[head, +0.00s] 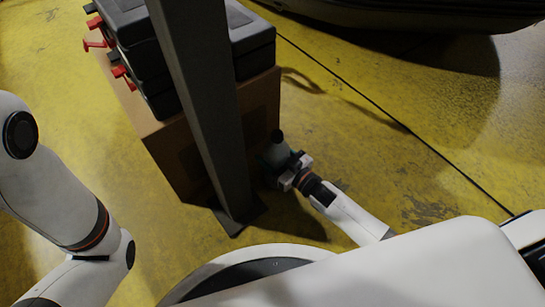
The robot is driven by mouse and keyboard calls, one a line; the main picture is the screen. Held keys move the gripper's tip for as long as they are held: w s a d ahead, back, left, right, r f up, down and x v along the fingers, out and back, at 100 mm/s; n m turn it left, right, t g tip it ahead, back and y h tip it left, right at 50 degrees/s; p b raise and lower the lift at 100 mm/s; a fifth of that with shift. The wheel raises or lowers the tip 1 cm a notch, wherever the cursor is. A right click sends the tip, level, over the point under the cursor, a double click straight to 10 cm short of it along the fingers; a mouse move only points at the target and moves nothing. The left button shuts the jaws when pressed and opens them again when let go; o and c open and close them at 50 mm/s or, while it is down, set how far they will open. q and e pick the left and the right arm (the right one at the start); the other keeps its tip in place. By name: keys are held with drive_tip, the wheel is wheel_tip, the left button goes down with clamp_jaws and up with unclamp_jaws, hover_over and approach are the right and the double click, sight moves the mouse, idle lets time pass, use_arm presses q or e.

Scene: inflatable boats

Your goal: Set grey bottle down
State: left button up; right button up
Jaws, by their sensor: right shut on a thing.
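A grey bottle (275,152) with a dark round cap is in the middle of the head view, upright or nearly so. My right gripper (279,163) reaches in from the lower right and is shut on the bottle's body. The gripper hides the bottle's lower part, so I cannot tell whether its base touches the floor. The bottle is close to the right side of a cardboard box (172,150). My left arm shows at the left edge, but its gripper is out of the picture.
Black cases (136,32) with red latches lie on the box. A grey post (200,90) with a floor plate stands in front of it, left of my right gripper. A dark inflatable boat (420,14) is at the top right. Yellow floor (400,170) is open to the right.

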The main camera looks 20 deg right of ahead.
drive_tip(key=shift+r, duration=0.15)
drive_tip(key=o, duration=0.5)
drive_tip(key=shift+f, duration=0.2)
drive_tip(key=o, duration=0.5)
drive_tip(key=shift+r, duration=0.1)
